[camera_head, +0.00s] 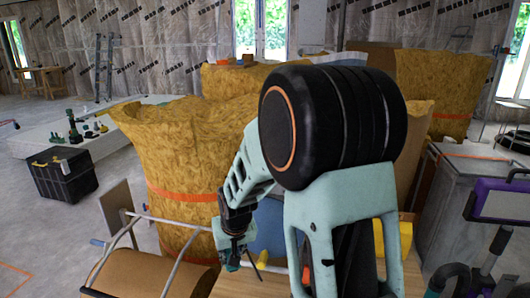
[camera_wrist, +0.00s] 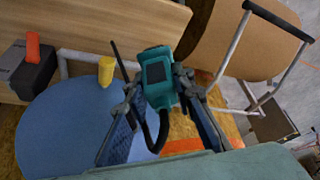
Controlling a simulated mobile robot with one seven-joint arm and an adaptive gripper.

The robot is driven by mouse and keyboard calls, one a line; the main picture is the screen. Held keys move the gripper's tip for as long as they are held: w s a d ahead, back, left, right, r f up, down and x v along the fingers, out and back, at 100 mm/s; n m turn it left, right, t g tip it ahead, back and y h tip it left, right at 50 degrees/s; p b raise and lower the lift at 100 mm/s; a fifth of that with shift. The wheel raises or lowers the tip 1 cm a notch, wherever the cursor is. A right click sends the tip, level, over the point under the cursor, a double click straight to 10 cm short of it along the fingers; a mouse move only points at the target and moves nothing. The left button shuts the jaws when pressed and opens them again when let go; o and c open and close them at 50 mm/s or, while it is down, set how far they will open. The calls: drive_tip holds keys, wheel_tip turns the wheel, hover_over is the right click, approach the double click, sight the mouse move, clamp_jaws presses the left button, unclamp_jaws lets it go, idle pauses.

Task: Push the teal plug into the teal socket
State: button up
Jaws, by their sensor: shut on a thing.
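A teal block-shaped thing with a dark square face (camera_wrist: 158,75), which I take for the teal plug, sits between my fingertips in the wrist view. A black cable loops down from it, and a thin dark rod sticks out up and left beside it. My gripper (camera_wrist: 157,90) is shut on this teal thing. In the head view my gripper (camera_head: 232,254) hangs low, left of my big black arm joint, above the wooden surface; the teal thing is small there. I cannot make out a teal socket in either view.
In the wrist view, a blue round seat (camera_wrist: 60,125) lies at left, with a yellow piece (camera_wrist: 106,71) and a dark box (camera_wrist: 28,72) near a wooden board (camera_wrist: 130,25). A brown chair (camera_wrist: 245,40) stands at right. Yellow insulation rolls (camera_head: 180,140) stand behind my arm.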

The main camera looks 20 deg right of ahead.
drive_tip(key=shift+s+b+x, duration=0.25)
drive_tip(key=shift+b+x, duration=0.4)
drive_tip(key=shift+x, duration=0.6)
drive_tip(key=shift+f, duration=0.1)
